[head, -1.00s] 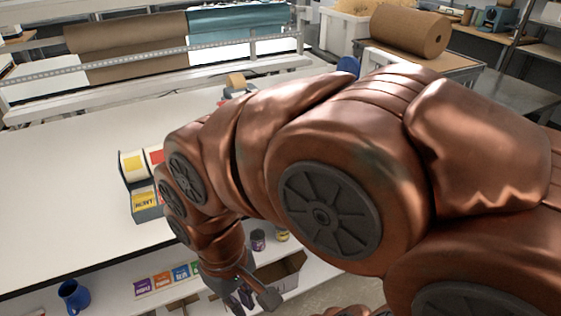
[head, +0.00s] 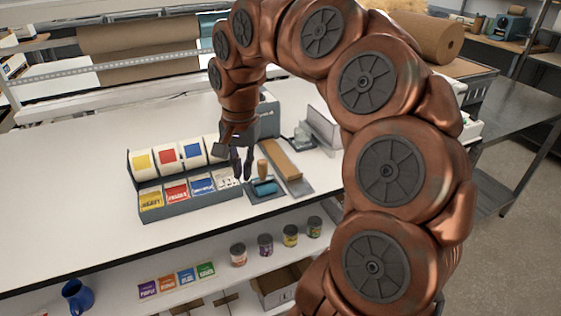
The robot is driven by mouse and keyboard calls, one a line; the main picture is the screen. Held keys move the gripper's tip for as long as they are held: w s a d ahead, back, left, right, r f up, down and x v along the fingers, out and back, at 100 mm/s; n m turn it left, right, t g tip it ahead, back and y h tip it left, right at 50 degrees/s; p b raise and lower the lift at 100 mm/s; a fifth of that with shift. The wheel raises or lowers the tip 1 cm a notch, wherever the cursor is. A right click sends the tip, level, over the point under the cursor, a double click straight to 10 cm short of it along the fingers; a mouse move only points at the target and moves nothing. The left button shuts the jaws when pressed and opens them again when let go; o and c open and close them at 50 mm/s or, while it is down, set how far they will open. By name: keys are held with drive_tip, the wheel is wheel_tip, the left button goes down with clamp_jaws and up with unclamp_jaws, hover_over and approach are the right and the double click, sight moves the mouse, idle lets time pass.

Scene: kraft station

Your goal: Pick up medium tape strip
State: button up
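My gripper (head: 242,176) hangs fingers down over the white workbench (head: 70,200), at the right end of a grey label holder (head: 190,211). Its two dark fingers look apart, with a narrow gap and nothing visible between them. I cannot make out a medium tape strip; it may be hidden or too small to tell. A grey machine (head: 268,112) stands behind the gripper, partly covered by it; I cannot tell whether tape comes out of it.
The holder carries label rolls and cards. A blue ink roller or stamp (head: 265,187) and a wooden-topped long tool (head: 280,162) lie right of the gripper. Cans (head: 265,245), coloured cards (head: 188,277) and a blue mug (head: 77,294) sit on the lower shelf. The bench's left side is clear.

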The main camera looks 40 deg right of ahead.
drive_tip(key=w+d+f+m, duration=0.25)
drive_tip(key=d+m, duration=0.35)
drive_tip(key=d, duration=0.6)
drive_tip(key=m, duration=0.5)
hover_over(297, 179)
wheel_tip(297, 179, down, 3)
drive_tip(key=shift+w+f+p, duration=0.1)
drive_tip(key=shift+f+p, duration=0.85)
drive_tip(key=shift+f, duration=2.35)
drive_tip(key=shift+c, duration=0.4)
clamp_jaws()
drive_tip(key=shift+r, duration=0.1)
